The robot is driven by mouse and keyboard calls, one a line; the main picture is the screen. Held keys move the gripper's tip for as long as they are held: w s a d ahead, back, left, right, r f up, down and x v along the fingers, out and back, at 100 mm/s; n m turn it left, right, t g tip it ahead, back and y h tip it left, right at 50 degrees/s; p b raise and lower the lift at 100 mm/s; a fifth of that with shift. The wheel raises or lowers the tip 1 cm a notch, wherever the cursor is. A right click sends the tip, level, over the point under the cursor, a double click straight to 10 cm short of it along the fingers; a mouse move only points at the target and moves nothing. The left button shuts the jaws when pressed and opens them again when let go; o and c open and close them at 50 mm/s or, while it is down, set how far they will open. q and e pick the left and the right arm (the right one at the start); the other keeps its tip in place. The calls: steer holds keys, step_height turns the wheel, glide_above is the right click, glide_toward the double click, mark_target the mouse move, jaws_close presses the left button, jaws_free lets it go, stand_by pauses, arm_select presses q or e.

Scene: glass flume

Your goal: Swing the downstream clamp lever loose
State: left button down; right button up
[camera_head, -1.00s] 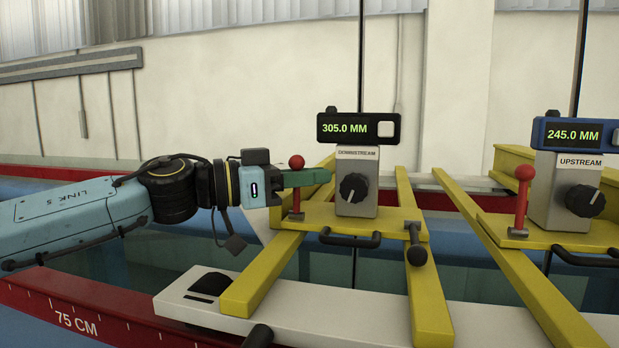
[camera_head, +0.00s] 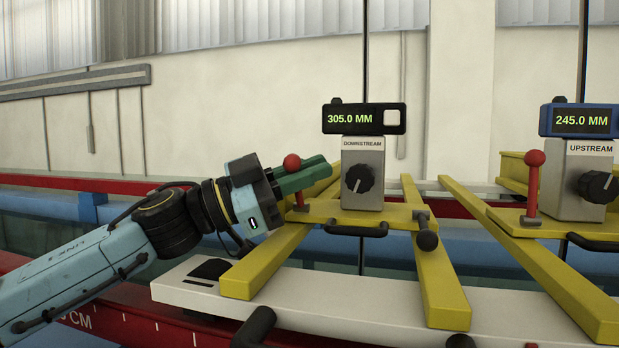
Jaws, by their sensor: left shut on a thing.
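The downstream gauge (camera_head: 362,172) stands on a yellow carriage across the flume, its display reading 305.0 MM. Its clamp lever shows as a red ball (camera_head: 291,162) at the carriage's left side. My left gripper (camera_head: 303,177), with green fingers, is shut on the lever just below the ball. The fingers hide most of the lever's stem, so its tilt is hard to tell. My right gripper is not in view.
The upstream gauge (camera_head: 577,180), reading 245.0 MM, stands to the right with its own upright red lever (camera_head: 533,182). A black handle (camera_head: 356,228) and a dark knob (camera_head: 427,240) stick out from the downstream carriage's front. Yellow rails (camera_head: 441,275) run towards me over a white beam.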

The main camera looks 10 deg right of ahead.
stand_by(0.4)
arm_select(q)
steer(key=c, duration=1.5)
jaws_free()
steer(key=shift+a, duration=0.1)
steer(key=r+b+v, duration=0.1)
steer(key=v, duration=0.4)
steer(key=r+b+v, duration=0.1)
steer(key=v, duration=0.5)
steer(key=a+r+b+v, duration=0.1)
steer(key=v, duration=0.4)
steer(key=shift+s+a+r+b, duration=0.1)
steer(key=shift+s+a+b, duration=0.05)
steer(key=shift+b, duration=0.2)
